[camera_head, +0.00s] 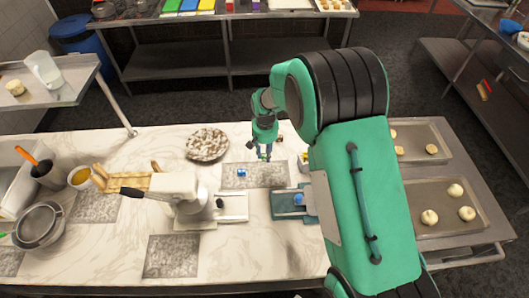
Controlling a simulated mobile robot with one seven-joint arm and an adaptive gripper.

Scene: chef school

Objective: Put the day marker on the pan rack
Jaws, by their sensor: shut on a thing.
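My gripper (263,155) points down over the far side of the marble counter, at the back edge of a grey speckled mat (232,182). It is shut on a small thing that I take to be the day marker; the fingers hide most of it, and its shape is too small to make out. A small blue item (243,172) lies on the mat, just left of and below the gripper. I cannot pick out the pan rack for sure; metal pans (448,228) with pale dough rounds stand on a steel table at the right, partly behind my arm.
A speckled round dish (207,145) lies left of the gripper. A white stand mixer or press (180,188), a wooden rack-like piece (125,181) and bowls (38,225) fill the left. A scale-like device with a blue knob (298,199) stands beside my arm.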

